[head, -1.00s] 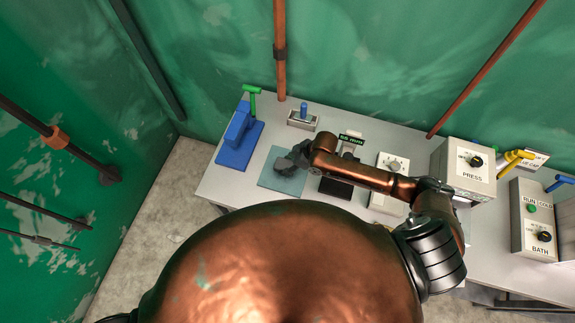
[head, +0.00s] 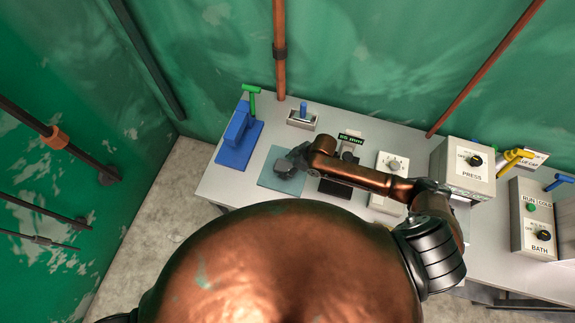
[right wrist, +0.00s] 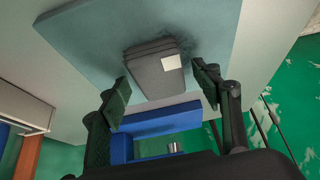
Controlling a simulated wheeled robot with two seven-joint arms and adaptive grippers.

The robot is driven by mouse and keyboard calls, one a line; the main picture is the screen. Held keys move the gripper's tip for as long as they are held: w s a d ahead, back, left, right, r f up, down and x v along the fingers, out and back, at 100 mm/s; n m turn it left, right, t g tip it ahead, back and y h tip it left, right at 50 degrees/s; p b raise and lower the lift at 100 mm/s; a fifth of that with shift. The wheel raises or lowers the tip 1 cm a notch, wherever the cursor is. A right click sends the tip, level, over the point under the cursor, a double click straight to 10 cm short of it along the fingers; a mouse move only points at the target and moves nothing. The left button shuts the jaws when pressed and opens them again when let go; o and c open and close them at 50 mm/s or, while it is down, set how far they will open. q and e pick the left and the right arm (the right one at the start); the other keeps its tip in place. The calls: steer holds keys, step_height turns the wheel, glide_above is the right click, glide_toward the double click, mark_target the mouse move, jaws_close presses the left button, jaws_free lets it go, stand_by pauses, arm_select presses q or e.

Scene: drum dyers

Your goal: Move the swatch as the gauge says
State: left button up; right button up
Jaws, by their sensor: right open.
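The swatch (right wrist: 158,68) is a dark grey folded cloth with a white label, lying on a teal mat (right wrist: 85,35) in the right wrist view. In the head view the swatch (head: 285,171) is a small dark patch on the mat (head: 268,183), partly hidden by my right gripper (head: 296,159). In the right wrist view my right gripper (right wrist: 163,92) is open, its fingers apart on either side of the swatch's near end, not closed on it. The gauge (head: 350,138) has a dark display with green-white text that seems to read 55 mm. My left gripper is out of view.
A blue stand (head: 236,145) with a green handle stands left of the mat. A small grey box with a blue knob (head: 303,113) is behind. A dial box (head: 392,163), the PRESS box (head: 464,170) and the BATH box (head: 534,220) stand to the right.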

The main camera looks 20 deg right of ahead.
steer(key=b+v, duration=0.1)
steer(key=v, duration=1.1)
steer(key=shift+r, duration=0.1)
